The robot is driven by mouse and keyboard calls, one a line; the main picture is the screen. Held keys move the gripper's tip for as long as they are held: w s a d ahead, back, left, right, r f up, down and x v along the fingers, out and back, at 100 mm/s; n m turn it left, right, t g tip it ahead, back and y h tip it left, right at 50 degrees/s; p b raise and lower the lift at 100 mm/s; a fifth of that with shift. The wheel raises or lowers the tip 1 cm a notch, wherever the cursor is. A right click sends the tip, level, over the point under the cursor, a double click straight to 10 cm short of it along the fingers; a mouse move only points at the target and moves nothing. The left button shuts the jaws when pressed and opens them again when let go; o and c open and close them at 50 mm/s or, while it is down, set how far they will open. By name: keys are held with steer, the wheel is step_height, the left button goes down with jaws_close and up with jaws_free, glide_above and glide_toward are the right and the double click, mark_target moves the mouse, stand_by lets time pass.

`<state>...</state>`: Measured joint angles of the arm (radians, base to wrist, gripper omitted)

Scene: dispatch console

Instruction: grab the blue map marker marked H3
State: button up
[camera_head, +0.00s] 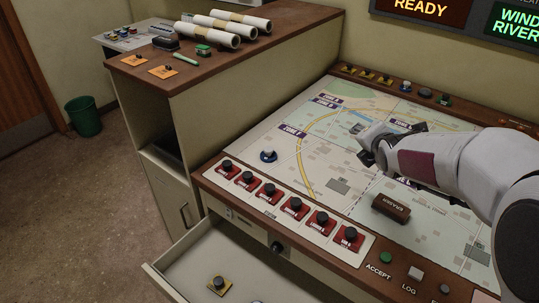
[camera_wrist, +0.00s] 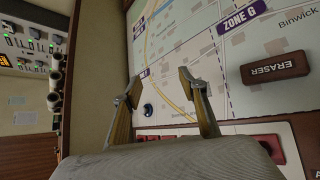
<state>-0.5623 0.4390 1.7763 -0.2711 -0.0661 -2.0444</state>
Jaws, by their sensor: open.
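A blue marker with a dark knob (camera_head: 268,156) stands on the map (camera_head: 338,186) near its left edge, above the row of red markers. In the wrist view a dark blue knob (camera_wrist: 148,109) shows between and beyond the fingers. I cannot read H3 on it. Another blue-and-white piece (camera_head: 405,86) stands on the back ledge, and a bit of blue shows at the bottom of the drawer. My gripper (camera_head: 364,143) is over the map, right of the blue marker and apart from it. In the wrist view my gripper (camera_wrist: 160,88) is open and empty.
Red markers (camera_head: 293,205) line the front strip. A brown eraser (camera_head: 390,207) lies on the map's right part and also shows in the wrist view (camera_wrist: 275,68). The open drawer (camera_head: 190,262) holds a yellow marker (camera_head: 218,284). Rolled maps (camera_head: 228,28) lie on the left cabinet.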

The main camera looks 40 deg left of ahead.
steer(key=a+f+n+y, duration=0.2)
steer(key=a+f+n, duration=0.5)
steer(key=a, duration=0.5)
steer(key=n+g+y, duration=0.2)
steer(key=n+y, duration=0.1)
steer(key=n, duration=0.5)
glide_toward(269, 151)
steer(key=shift+w+a+f, duration=0.1)
steer(key=shift+a, duration=0.4)
steer(key=shift+w+a+f, duration=0.1)
steer(key=shift+a, duration=0.4)
steer(key=shift+x, duration=1.25)
steer(key=shift+w, duration=0.15)
steer(key=shift+w+a+f, duration=0.75)
steer(key=shift+w+a, duration=0.05)
steer(key=shift+w, duration=0.15)
steer(key=shift+x, duration=1.1)
